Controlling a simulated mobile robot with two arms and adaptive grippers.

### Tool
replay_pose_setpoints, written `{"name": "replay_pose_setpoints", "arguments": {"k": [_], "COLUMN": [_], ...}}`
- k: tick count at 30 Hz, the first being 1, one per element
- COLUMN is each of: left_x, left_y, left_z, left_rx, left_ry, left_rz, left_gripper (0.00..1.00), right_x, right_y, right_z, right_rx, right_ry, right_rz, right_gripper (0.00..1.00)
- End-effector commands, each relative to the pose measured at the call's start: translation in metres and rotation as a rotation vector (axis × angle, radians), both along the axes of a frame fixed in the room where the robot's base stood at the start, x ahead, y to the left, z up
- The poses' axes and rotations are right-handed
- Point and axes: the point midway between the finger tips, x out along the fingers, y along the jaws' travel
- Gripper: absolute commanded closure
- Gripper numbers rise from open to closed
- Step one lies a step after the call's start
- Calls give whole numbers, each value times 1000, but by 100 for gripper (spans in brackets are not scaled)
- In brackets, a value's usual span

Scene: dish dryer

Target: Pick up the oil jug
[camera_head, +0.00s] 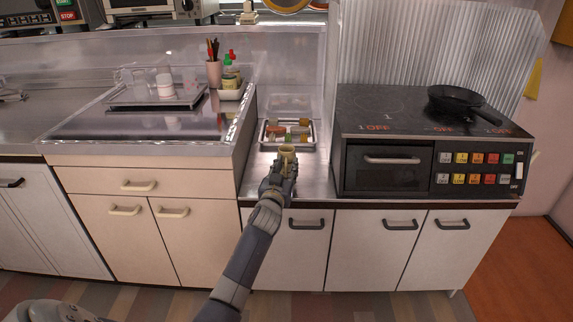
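A small yellowish jug (287,151), which looks like the oil jug, is upright at the near end of the narrow metal counter. My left gripper (284,168) is right at it, on the near side. The gripper covers the jug's lower part, so I cannot tell whether the fingers are closed on it or whether its base rests on the counter. My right gripper is not in view.
A metal tray (264,141) with small coloured items lies just behind the jug. The stove unit (386,182) with a black pan (455,99) stands to the right. A raised counter with a holder of sauce bottles (230,76) is to the left.

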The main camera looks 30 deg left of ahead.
Motion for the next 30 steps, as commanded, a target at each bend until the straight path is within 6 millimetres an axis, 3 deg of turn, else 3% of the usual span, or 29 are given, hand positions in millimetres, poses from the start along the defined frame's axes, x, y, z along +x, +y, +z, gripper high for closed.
{"name": "replay_pose_setpoints", "arguments": {"k": [2,6,22,30], "left_x": [0,0,0,0], "left_y": [0,0,0,0], "left_z": [0,0,4,18], "left_rx": [0,0,2,5], "left_ry": [0,0,-3,-4], "left_rz": [0,0,0,-1], "left_gripper": [69,100,100,100], "right_x": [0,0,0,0], "right_y": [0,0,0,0], "right_z": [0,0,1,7], "right_rx": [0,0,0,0], "right_ry": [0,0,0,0], "right_rz": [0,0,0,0], "right_gripper": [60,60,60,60]}}
